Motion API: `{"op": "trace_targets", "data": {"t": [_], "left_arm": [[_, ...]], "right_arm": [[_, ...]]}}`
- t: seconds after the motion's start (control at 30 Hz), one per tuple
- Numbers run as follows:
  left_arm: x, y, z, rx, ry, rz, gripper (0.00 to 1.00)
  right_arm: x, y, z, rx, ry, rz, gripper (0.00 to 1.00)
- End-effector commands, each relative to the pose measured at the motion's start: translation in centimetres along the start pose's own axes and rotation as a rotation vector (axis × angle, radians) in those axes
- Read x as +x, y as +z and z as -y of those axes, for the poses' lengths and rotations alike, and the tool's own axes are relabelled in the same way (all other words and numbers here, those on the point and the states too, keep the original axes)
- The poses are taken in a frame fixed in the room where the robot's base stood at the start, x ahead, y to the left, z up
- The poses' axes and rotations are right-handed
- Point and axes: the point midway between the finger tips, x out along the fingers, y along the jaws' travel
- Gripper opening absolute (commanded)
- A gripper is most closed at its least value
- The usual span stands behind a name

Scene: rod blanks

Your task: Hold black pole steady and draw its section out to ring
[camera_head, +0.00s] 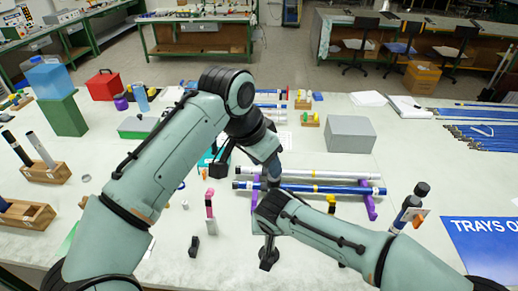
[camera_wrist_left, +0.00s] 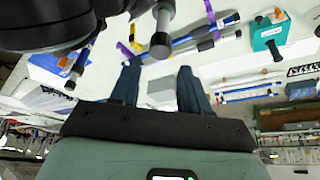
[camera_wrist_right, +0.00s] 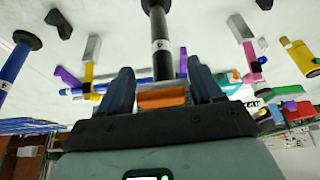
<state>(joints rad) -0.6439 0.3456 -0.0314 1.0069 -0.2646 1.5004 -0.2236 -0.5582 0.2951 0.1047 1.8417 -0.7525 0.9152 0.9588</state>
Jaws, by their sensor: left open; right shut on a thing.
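The black pole (camera_wrist_right: 161,62) stands on its base, with a white label on its side. Its dark base also shows in the head view (camera_head: 268,260). My right gripper (camera_wrist_right: 163,82) is shut on the pole, with an orange patch between its fingers; I cannot tell whether that is a band on the pole. In the left wrist view a grey section with a black end (camera_wrist_left: 160,46) points down just beyond the fingertips of my left gripper (camera_wrist_left: 157,78), which is open and empty. A ring mark is not clearly visible. My arms hide much of the pole in the head view.
Silver and blue poles (camera_head: 315,188) lie on purple supports behind. Another blue pole (camera_head: 406,212) stands to the right. A pink-topped item (camera_head: 209,203) and a small black block (camera_head: 194,246) stand to the left. A grey box (camera_head: 350,134) is farther back.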

Motion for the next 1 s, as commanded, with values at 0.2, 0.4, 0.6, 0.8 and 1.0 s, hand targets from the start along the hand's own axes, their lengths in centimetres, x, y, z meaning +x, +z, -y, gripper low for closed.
{"op": "trace_targets", "data": {"t": [0.2,0.4,0.6,0.8,1.0], "left_arm": [[-3.9,-0.1,0.0,0.000,-0.002,-0.003,0.46],[-5.2,0.0,0.0,0.000,-0.001,0.000,0.46],[-5.4,0.0,0.0,0.000,0.000,0.001,0.46],[-5.4,0.0,0.0,0.000,0.000,0.001,0.46],[-5.4,0.0,0.0,0.000,0.000,0.001,0.46]], "right_arm": [[0.0,0.0,0.0,0.000,0.000,-0.001,0.21],[0.0,0.0,0.0,0.000,0.000,-0.001,0.21],[0.0,0.0,0.0,0.000,0.000,-0.001,0.21],[0.0,0.0,0.0,0.000,0.000,-0.001,0.21],[0.0,0.0,0.0,0.000,0.000,-0.001,0.95]]}}
